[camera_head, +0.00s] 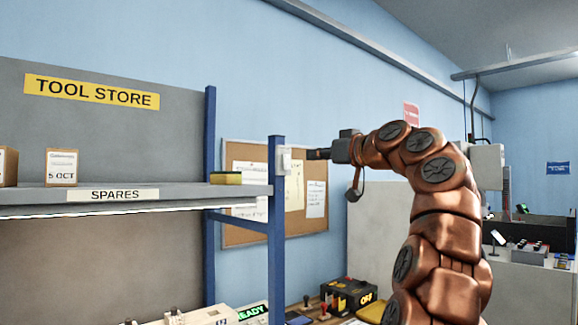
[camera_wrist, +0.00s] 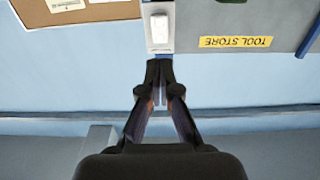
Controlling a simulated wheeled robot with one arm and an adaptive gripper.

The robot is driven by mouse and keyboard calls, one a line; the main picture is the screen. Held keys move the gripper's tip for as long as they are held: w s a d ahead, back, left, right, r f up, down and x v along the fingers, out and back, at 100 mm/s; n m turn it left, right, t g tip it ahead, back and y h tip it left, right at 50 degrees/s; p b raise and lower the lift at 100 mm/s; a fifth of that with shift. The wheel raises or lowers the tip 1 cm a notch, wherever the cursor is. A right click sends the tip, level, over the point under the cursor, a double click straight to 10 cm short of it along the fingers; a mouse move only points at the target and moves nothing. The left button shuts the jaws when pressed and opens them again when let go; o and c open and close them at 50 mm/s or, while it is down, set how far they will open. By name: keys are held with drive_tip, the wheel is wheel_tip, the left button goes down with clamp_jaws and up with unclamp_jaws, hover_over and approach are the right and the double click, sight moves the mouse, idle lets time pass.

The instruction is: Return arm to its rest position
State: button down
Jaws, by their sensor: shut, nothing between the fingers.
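My copper-coloured arm (camera_head: 445,215) rises at the right of the head view and bends left at the top. My gripper (camera_head: 318,154) points left at its end, close to the blue shelf post in the picture. In the wrist view my gripper (camera_wrist: 161,66) is shut and empty, its dark fingertips together. They appear just below a small white box (camera_wrist: 159,29) on a pale upright. Whether they touch it cannot be told. The white box also shows on the post in the head view (camera_head: 284,160).
A shelf (camera_head: 230,194) marked SPARES holds small boxes and a yellow-topped block. A cork board (camera_head: 262,236) hangs behind the post. Below are a black box marked OFF (camera_head: 348,296) and a green READY display (camera_head: 252,312). A grey panel (camera_head: 375,235) stands behind my arm.

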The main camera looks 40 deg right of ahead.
idle(0.4)
drive_tip(key=w+a+f+g+y, duration=0.2)
drive_tip(key=w+a+f, duration=0.2)
drive_tip(key=a+f, duration=0.35)
drive_tip(key=w+a+f+g+y, duration=0.2)
drive_tip(key=w+a+f+g, duration=0.15)
drive_tip(key=a+f, duration=0.35)
drive_tip(key=s+a+f+g+y, duration=0.1)
drive_tip(key=s+a+f+g, duration=0.1)
drive_tip(key=a+f, duration=0.6)
drive_tip(key=s+a+f+g, duration=0.1)
drive_tip(key=a+f+g, duration=0.2)
drive_tip(key=a+f, duration=0.55)
drive_tip(key=s+a+f+g+h, duration=0.1)
drive_tip(key=s+a+f+g, duration=0.55)
drive_tip(key=s+f, duration=0.65)
drive_tip(key=s+f+g+h, duration=0.2)
drive_tip(key=s+f+h, duration=0.1)
drive_tip(key=s+f, duration=1.2)
drive_tip(key=s, duration=0.4)
drive_tip(key=shift+s+d+g+h, duration=0.15)
drive_tip(key=shift+s+g+h, duration=0.15)
drive_tip(key=shift+s+g, duration=0.1)
